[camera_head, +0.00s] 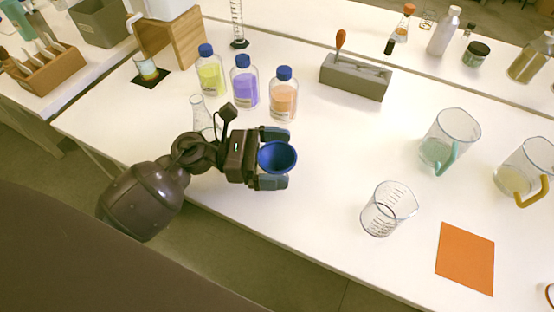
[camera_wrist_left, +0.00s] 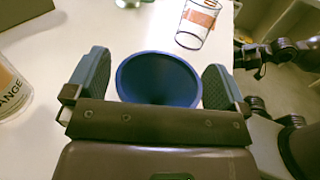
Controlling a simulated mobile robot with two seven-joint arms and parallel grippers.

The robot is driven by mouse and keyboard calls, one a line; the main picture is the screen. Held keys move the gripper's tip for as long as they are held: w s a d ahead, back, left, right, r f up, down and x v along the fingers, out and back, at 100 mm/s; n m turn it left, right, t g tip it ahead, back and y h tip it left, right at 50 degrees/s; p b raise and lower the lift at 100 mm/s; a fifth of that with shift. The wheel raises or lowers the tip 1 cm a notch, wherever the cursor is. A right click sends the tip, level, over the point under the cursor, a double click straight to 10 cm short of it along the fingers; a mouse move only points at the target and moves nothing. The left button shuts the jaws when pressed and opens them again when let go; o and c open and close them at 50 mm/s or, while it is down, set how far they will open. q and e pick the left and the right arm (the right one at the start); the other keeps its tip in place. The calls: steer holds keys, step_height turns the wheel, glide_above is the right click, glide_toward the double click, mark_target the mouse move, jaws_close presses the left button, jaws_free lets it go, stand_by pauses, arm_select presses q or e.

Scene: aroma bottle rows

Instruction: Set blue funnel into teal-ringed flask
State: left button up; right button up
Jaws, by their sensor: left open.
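The blue funnel (camera_head: 277,157) sits between the fingers of my left gripper (camera_head: 273,158), wide mouth up. In the left wrist view the funnel (camera_wrist_left: 158,80) shows a gap to each finger of the open left gripper (camera_wrist_left: 158,88). Its spout and whatever is under it are hidden. A clear narrow-necked flask (camera_head: 200,112) stands behind my left wrist, its lower part partly covered; I cannot make out a teal ring on it. Dark parts of my right arm show at the right of the left wrist view; its finger opening is unclear.
Bottles with yellow (camera_head: 210,76), purple (camera_head: 245,86) and orange (camera_head: 283,98) contents stand just behind the gripper. A clear beaker (camera_head: 388,207), orange mat (camera_head: 465,258) and two jugs stand to the right. A grey block (camera_head: 355,78) is behind. The table between gripper and beaker is clear.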

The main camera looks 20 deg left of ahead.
arm_select(q)
steer(key=c, duration=0.9)
steer(key=shift+r, duration=0.1)
